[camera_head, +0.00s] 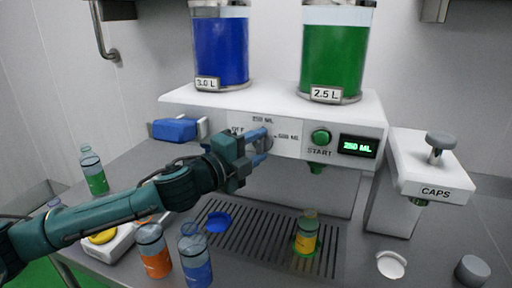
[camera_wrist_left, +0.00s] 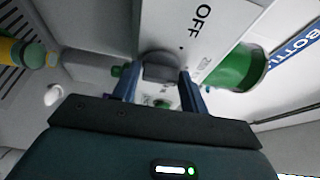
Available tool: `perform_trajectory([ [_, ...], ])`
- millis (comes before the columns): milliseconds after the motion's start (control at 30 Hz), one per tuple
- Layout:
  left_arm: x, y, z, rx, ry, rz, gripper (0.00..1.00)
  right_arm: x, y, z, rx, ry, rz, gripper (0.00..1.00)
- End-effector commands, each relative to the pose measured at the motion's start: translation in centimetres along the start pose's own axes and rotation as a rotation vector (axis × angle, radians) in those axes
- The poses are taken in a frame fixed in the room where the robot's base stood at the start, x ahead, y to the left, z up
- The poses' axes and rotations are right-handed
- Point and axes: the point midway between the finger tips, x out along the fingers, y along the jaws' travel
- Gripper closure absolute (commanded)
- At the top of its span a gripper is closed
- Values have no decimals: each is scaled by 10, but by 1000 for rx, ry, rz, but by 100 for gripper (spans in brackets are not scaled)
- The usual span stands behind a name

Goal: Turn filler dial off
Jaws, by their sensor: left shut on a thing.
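The filler dial is a grey knob on the white filler's front panel (camera_head: 290,141), with OFF marked to its left, 250 ML above and 500 ML to its right. In the head view the dial is mostly hidden behind my left gripper (camera_head: 261,147). In the left wrist view the grey dial (camera_wrist_left: 162,67) sits between the two blue fingers of my left gripper (camera_wrist_left: 158,88), which is shut on it. The OFF label (camera_wrist_left: 202,17) shows above the dial there. The green display (camera_head: 357,146) reads 250 ML. My right gripper is not in view.
A green START button (camera_head: 321,137) is right of the dial. A bottle with yellow contents (camera_head: 306,238) stands on the slatted drain below. Orange (camera_head: 154,254) and blue (camera_head: 195,262) bottles stand at the front, below my left arm. A CAPS dispenser (camera_head: 433,185) is at right.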

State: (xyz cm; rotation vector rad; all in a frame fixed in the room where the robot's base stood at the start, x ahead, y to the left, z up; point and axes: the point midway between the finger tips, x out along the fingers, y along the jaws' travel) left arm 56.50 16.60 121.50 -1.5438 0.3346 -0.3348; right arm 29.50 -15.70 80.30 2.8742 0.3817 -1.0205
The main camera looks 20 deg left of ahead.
Motion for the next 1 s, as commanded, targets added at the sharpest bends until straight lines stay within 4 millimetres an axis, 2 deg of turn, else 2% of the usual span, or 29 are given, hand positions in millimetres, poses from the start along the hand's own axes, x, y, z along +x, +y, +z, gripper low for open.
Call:
perform_trajectory([
  [33,0,0,0,0,0,0,71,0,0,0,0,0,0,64],
  [133,0,0,0,0,0,0,79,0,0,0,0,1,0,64],
  [467,0,4,0,-45,0,-17,79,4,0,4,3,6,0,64],
  [667,0,7,0,-153,0,-61,79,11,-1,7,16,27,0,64],
  [1000,0,9,-1,-442,1,-180,79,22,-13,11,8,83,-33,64],
])
